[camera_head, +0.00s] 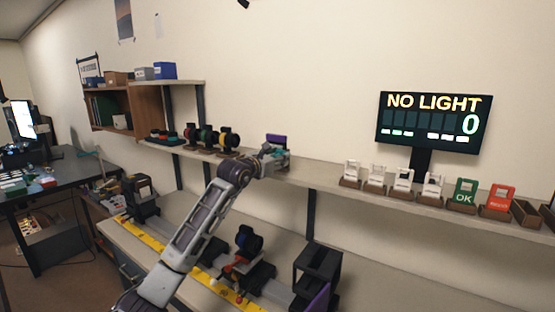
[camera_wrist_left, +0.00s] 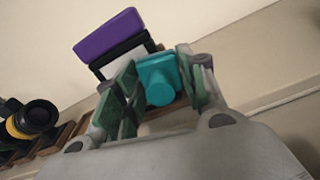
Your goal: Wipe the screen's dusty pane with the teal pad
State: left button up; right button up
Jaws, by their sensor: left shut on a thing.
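My left gripper (camera_head: 274,156) reaches the long wall shelf. In the left wrist view, its green-padded fingers (camera_wrist_left: 157,90) are shut on the teal pad (camera_wrist_left: 157,80), a block with a round knob. Just beyond the pad stands a black-framed holder (camera_wrist_left: 122,52) with a pale face and a purple block (camera_wrist_left: 108,34) on top; the purple block also shows in the head view (camera_head: 276,139). I cannot tell whether the pad touches the holder. On the bench, a black frame with a purple panel (camera_head: 318,262) may be the screen; dust on it cannot be made out. My right gripper is out of view.
A yellow-marked rail (camera_head: 145,236) carries dark units and a lens mount (camera_head: 248,241) below my arm. Ringed lenses (camera_head: 208,138) stand left of the gripper on the shelf. Several white cards (camera_head: 376,176) stand to the right, below a "NO LIGHT" display (camera_head: 432,121).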

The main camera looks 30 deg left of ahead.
pick_arm(q)
jog(key=shift+a, duration=0.45)
jog(key=shift+w+a+b, duration=0.15)
jog(key=shift+a+b, duration=0.3)
jog(key=shift+a, duration=0.85)
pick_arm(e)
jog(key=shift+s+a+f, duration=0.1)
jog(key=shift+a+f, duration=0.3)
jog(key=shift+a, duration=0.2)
pick_arm(q)
jog(key=shift+a, duration=0.2)
jog(key=shift+w+a+b, duration=0.1)
jog(key=shift+a+b, duration=0.3)
jog(key=shift+a, duration=1.25)
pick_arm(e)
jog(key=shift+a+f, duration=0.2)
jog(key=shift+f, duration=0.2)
